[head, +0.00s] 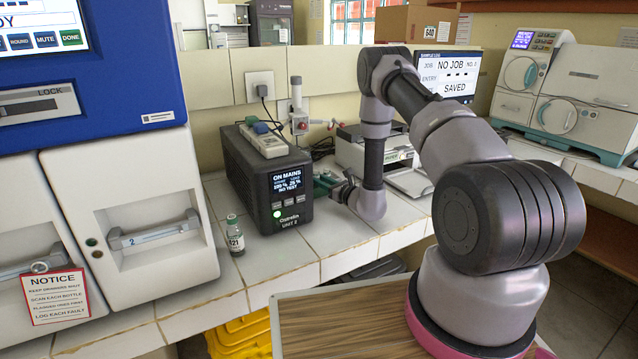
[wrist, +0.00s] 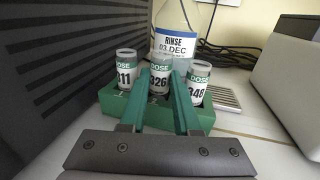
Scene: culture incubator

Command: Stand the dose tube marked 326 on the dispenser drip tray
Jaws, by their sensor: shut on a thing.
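The dose tube marked 326 (wrist: 158,82) stands in the middle of a green rack (wrist: 203,119), between tubes marked 311 (wrist: 126,70) and 348 (wrist: 198,84). My gripper (wrist: 161,78) has its green fingers on either side of tube 326 and is shut on it. The tube is upright and its lower part is in the rack. In the head view my gripper (head: 344,190) is beside the black unit, and the tubes there are hidden. A grey slatted plate (wrist: 226,94) lies right of the rack; I cannot tell surely that it is the drip tray.
A clear bottle labelled RINSE (wrist: 175,40) stands just behind the rack. The black power unit (head: 265,180) stands close on the left. A small bottle (head: 235,236) stands at the counter front. A pale machine (head: 365,148) is behind my wrist. Free tiled counter (head: 320,250) lies in front.

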